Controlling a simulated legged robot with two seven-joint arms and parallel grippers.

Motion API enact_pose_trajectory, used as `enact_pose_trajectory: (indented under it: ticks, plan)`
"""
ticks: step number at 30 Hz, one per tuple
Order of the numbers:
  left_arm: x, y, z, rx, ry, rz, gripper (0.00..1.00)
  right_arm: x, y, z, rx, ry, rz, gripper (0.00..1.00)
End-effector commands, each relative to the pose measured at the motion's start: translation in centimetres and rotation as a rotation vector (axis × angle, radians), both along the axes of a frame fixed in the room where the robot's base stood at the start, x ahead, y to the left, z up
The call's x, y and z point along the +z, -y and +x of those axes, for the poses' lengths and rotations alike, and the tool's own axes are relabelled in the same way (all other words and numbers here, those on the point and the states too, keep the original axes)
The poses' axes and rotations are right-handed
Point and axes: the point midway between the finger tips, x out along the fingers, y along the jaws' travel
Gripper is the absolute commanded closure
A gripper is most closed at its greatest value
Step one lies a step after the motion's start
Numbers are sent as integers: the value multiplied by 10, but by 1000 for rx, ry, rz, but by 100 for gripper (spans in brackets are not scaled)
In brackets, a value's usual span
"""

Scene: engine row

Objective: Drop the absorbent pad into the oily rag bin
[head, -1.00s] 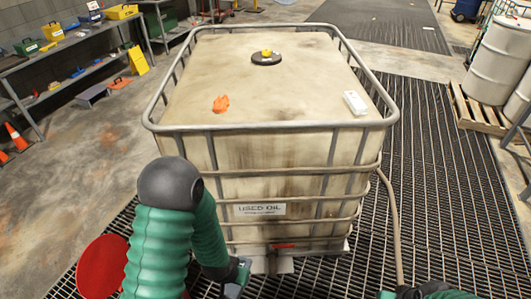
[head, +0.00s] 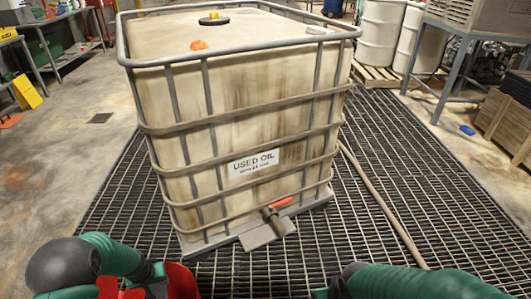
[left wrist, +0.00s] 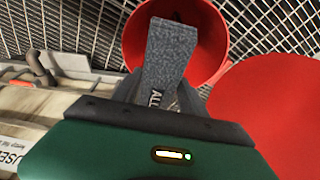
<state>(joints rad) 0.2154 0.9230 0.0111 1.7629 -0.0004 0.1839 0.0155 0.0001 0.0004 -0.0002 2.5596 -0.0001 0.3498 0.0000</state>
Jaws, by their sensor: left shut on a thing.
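The absorbent pad (left wrist: 168,58) is a dark grey strip in the left wrist view. My left gripper (left wrist: 158,98) is shut on its near end. The far end of the pad overlaps the round mouth of the red bin (left wrist: 207,45) in this view; its height above the rim is unclear. A red disc, seemingly the bin's lid (left wrist: 275,110), lies to the right of the mouth. In the head view my left gripper (head: 157,282) is at the bottom edge beside the red bin (head: 182,282); the pad is not discernible there. My right gripper (head: 322,293) is partly cut off.
A stained used-oil tank (head: 240,120) in a metal cage stands just ahead, with a red-handled valve (head: 277,208) low in front. A hose (head: 385,205) runs along the floor grating (head: 400,150).

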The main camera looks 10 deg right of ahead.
Motion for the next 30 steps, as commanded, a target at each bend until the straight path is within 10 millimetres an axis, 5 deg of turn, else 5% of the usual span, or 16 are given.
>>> enact_pose_trajectory:
  ticks: [1, 6, 12, 25, 30]
  plan:
    - [-48, -13, 9, 19, 3, 3, 88, -51, 0, 0, 0, 0, 0, 9]
    - [-97, -50, 30, 71, -2, 7, 88, -107, 0, -1, 0, -1, 0, 9]
    - [-108, -65, 38, 92, -5, 14, 88, -123, 0, 0, 0, 0, 0, 9]
    - [-160, -64, 38, 92, -6, 14, 88, -172, 1, -1, 0, 0, 0, 9]
    - [-166, -64, 38, 92, -5, 14, 88, -177, 1, -1, 0, 0, 0, 9]
